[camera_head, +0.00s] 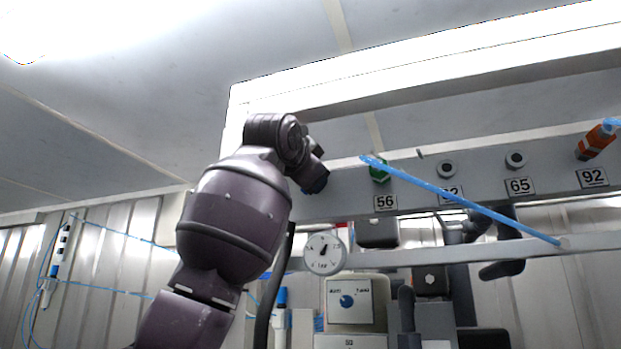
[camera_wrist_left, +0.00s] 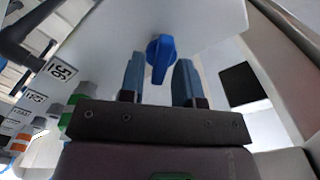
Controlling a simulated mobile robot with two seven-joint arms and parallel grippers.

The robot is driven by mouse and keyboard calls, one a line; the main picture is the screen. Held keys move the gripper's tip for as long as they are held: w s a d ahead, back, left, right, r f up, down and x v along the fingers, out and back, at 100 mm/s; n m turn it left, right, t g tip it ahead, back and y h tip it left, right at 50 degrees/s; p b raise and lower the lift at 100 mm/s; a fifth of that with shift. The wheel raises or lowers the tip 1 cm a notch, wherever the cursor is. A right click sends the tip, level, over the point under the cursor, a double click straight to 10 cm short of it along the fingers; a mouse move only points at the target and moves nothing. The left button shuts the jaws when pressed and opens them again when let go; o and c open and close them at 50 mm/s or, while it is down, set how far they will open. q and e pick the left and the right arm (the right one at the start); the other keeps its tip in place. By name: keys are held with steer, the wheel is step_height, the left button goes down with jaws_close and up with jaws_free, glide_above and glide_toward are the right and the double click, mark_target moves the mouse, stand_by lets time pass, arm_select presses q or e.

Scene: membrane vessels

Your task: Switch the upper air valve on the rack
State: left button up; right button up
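In the left wrist view a blue valve knob (camera_wrist_left: 160,57) sits on the pale plate of the rack (camera_wrist_left: 200,28). My left gripper (camera_wrist_left: 159,80) is open, with its fingers apart and the knob between them in the picture, a little beyond the tips. No contact shows. In the head view my left arm reaches up to the rack panel (camera_head: 340,205), left of the label 56. Its wrist hides the knob there, and the small dark blue part at its end cannot be told apart as finger or knob. My right gripper is not in view.
Right of the arm, the panel carries a green fitting (camera_head: 379,173) with a light blue tube (camera_head: 460,200), grey fittings and an orange fitting (camera_head: 596,142). Below are a round gauge (camera_head: 325,253) and a box with a blue knob (camera_head: 350,303). A dark hose (camera_head: 276,295) hangs beside the arm.

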arm_select(q)
steer(key=shift+o, duration=0.5)
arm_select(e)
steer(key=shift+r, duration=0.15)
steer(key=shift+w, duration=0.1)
arm_select(q)
steer(key=b+v, duration=0.3)
steer(key=v, duration=0.7)
steer(key=shift+s+b, duration=0.4)
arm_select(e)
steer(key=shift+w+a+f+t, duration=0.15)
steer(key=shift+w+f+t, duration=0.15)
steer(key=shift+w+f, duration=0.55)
arm_select(q)
steer(key=shift+a, duration=0.1)
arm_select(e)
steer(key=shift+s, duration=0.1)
